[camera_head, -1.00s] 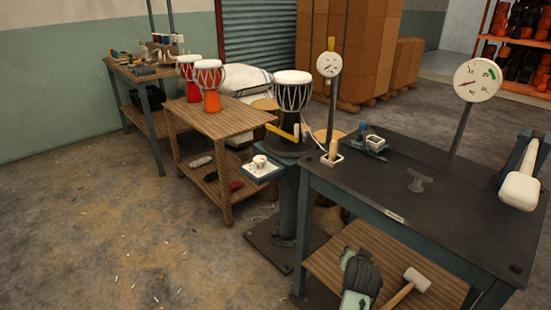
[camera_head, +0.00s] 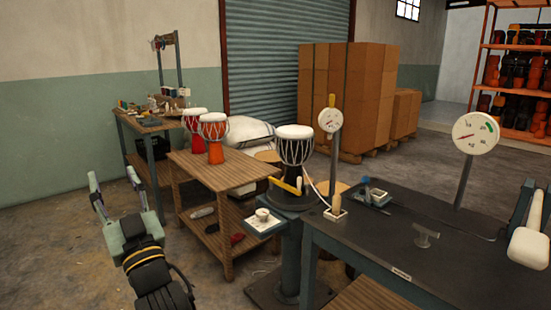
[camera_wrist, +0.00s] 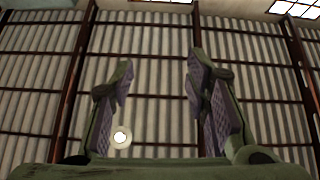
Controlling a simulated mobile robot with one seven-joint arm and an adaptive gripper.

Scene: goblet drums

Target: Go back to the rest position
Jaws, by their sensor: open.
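My gripper (camera_head: 115,192) is raised at the lower left of the head view, its two green fingers spread apart and pointing up. It holds nothing. In the wrist view my gripper (camera_wrist: 160,85) shows both fingers wide apart, with only the ceiling (camera_wrist: 150,60) and a round lamp (camera_wrist: 121,137) behind them. It stands over open floor in the picture, left of the wooden table, and touches nothing that I can see.
The wooden table (camera_head: 220,172) bears two red drums, one of them (camera_head: 214,138) nearer. A dark drum (camera_head: 294,147) sits on a stand. Floor (camera_head: 50,245) at left is clear.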

